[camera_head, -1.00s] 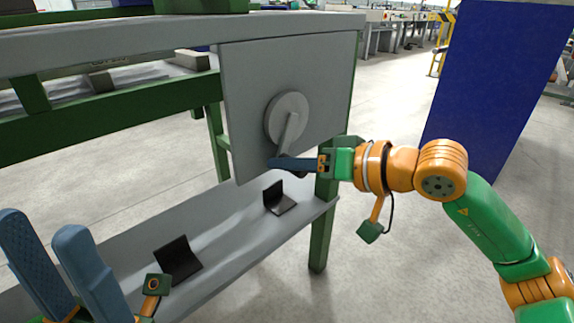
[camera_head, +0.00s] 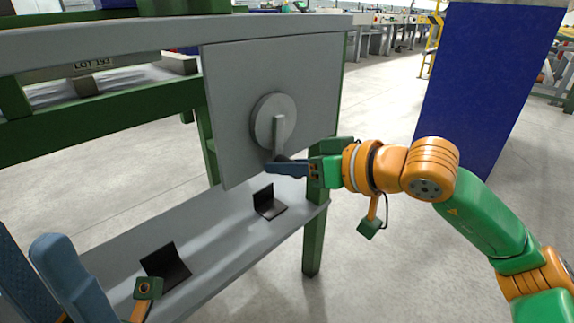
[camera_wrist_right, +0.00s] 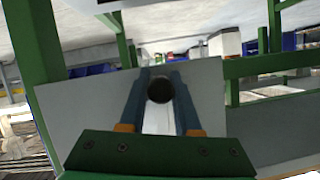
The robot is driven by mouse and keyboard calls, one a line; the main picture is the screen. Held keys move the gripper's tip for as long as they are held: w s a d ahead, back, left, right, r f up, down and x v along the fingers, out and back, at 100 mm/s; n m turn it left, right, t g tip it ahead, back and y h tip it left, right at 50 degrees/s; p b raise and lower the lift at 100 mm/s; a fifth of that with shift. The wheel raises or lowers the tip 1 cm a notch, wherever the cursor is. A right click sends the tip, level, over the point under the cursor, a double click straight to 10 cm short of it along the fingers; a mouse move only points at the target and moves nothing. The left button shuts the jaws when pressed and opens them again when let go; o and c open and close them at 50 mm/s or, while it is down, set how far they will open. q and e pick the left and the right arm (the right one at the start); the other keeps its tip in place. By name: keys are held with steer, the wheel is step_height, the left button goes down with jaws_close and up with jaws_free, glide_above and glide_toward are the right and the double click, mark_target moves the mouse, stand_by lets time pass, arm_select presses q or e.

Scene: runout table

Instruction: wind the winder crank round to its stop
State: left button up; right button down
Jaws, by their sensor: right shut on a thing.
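The winder crank (camera_head: 278,133) is a light grey arm on a round grey disc (camera_head: 264,112), mounted on a grey upright panel at the table's end. The arm points almost straight down from the disc. My right gripper (camera_head: 275,167) is at the crank's lower end, shut on its handle. In the right wrist view the dark round handle (camera_wrist_right: 160,89) sits between the two blue fingers, with the pale crank arm (camera_wrist_right: 158,122) below it. The fingers hide part of the handle in the head view. My left gripper (camera_head: 38,275) is at the lower left, its blue fingers apart and empty.
The grey panel (camera_head: 318,75) hangs at the end of the green-framed table. A grey lower shelf (camera_head: 215,228) holds two dark angled brackets, one near (camera_head: 166,266) and one farther (camera_head: 268,203). A blue panel (camera_head: 485,85) stands at the right. Open floor lies between.

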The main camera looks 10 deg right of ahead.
steer(key=shift+f, duration=0.1)
steer(key=c, duration=0.6)
jaws_free()
steer(key=p+v, duration=0.1)
steer(key=v, duration=0.6)
